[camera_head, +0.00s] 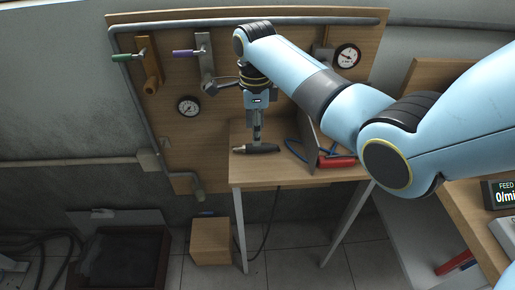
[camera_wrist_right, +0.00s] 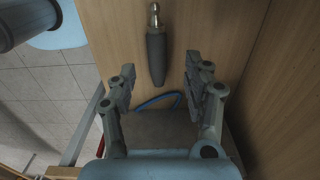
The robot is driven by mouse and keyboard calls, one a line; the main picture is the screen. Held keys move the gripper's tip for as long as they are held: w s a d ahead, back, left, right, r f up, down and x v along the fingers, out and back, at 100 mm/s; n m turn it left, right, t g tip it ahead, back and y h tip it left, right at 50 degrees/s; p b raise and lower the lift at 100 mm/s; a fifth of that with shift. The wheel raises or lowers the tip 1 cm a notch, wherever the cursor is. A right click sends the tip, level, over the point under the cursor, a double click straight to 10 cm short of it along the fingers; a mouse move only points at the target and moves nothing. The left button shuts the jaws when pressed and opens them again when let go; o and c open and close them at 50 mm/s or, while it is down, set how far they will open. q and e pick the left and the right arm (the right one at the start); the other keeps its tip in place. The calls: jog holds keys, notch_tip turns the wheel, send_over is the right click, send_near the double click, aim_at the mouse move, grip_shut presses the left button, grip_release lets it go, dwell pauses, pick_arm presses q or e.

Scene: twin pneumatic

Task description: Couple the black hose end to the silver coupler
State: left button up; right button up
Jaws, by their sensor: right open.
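The black hose end (camera_head: 262,149) lies on the small wooden table, its metal tip pointing left in the head view. In the right wrist view the hose end (camera_wrist_right: 157,58) has its metal tip at the top, away from me. My right gripper (camera_head: 256,139) points down just above it. The right wrist view shows the right gripper (camera_wrist_right: 160,80) open and empty, with the hose end between and beyond its fingers. The silver coupler (camera_head: 206,77) appears to be the grey fitting on the wall board below the purple lever. My left gripper is not in view.
A green lever with a brass fitting (camera_head: 151,75) is left of the coupler. Gauges (camera_head: 189,106) and pipes line the board. A grey upright panel (camera_head: 308,137), blue hose (camera_head: 296,150) and red object (camera_head: 337,162) are on the table (camera_head: 262,174), right of the hose end.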

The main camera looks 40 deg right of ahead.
aim_at(256, 148)
jog(key=f, duration=0.5)
jog(key=shift+s+f, duration=0.15)
jog(key=shift+s, duration=0.1)
jog(key=shift+c, duration=0.3)
grip_shut()
